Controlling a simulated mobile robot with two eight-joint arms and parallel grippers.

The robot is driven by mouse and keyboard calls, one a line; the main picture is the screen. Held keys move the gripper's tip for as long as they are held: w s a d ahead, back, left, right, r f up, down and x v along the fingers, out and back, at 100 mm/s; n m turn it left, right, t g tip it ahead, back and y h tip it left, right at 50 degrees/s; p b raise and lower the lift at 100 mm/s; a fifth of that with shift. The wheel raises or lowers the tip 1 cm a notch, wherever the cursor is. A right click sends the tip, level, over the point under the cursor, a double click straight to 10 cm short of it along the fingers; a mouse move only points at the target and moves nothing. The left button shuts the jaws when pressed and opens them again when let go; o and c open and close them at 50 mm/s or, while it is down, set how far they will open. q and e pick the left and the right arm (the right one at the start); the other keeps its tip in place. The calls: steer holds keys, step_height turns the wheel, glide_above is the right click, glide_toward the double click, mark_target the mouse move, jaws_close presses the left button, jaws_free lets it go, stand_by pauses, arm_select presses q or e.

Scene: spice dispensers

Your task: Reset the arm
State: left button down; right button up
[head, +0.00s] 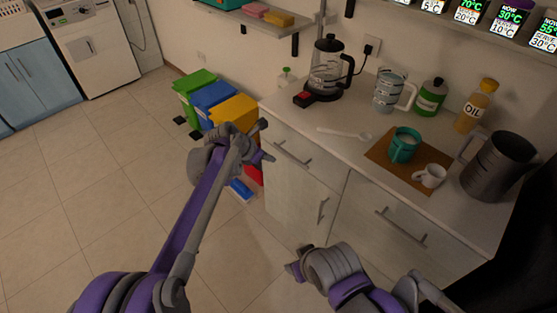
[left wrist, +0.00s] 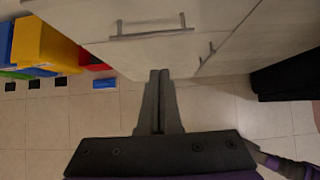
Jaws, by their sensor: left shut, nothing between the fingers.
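My left arm reaches in from the lower left of the head view. Its gripper (head: 264,157) is in front of the counter's left cabinet, below the counter top, and small in that view. In the left wrist view its two fingers (left wrist: 160,76) lie together, shut and empty, pointing at the cabinet front with a drawer handle (left wrist: 152,33) beyond. Whether they touch the cabinet cannot be told. My right arm is at the lower middle of the head view. Its hand end (head: 298,265) shows only in part, low in front of the cabinets, and its fingers cannot be made out.
The counter (head: 345,150) holds a coffee maker (head: 327,68), a glass jug (head: 390,90), an oil bottle (head: 474,107), a teal cup (head: 404,146), a white mug (head: 430,176) and a dark pitcher (head: 497,165). Coloured bins stand left of it. The tiled floor (head: 90,170) at left is clear.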

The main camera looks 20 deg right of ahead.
arm_select(q)
steer(key=s+a+r+m+t+y+p, duration=0.15)
steer(key=s+a+r+m, duration=0.35)
steer(key=a, duration=0.6)
steer(key=s+a+r+m+y+p, duration=0.25)
steer(key=s+a+r+m, duration=0.2)
steer(key=a, duration=0.65)
steer(key=s+a+m+y+p, duration=0.1)
steer(key=s+a+m+p, duration=0.1)
steer(key=s+a+m, duration=0.4)
steer(key=s+a+f+m+t+y+p, duration=0.1)
steer(key=s+a+m, duration=0.5)
steer(key=s+a, duration=0.7)
steer(key=s+y+p, duration=0.1)
steer(key=s+p, duration=0.1)
steer(key=shift+f+p, duration=0.3)
steer(key=shift+a+m, duration=0.1)
steer(key=shift+m, duration=0.15)
